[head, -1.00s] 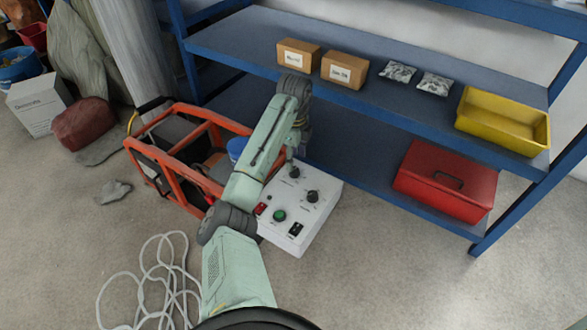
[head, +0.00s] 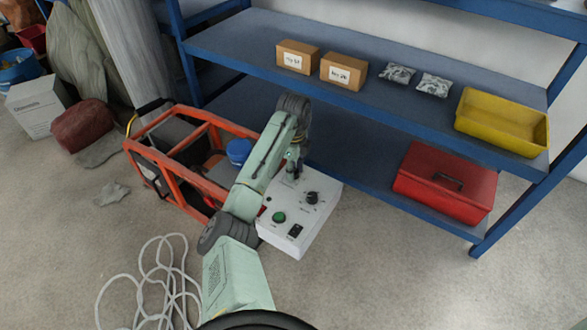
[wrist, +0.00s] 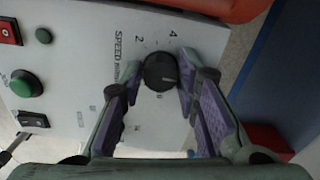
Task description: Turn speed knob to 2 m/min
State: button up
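The white control box (head: 285,235) stands on the floor before the blue shelf. In the wrist view its panel (wrist: 75,75) carries the word SPEED and the marks 2 and 4 near a black round knob (wrist: 160,72). My gripper (wrist: 158,75) is open, with one purple-padded finger on each side of that knob; I cannot tell whether they touch it. The knob's pointer is too dark to read clearly. In the head view my gripper (head: 293,170) is over the panel's far part and hides this knob.
An orange-framed machine (head: 165,180) stands close on the left. The blue shelf (head: 330,150) is just behind the box.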

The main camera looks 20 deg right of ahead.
grip_shut()
jog(key=shift+p, duration=0.3)
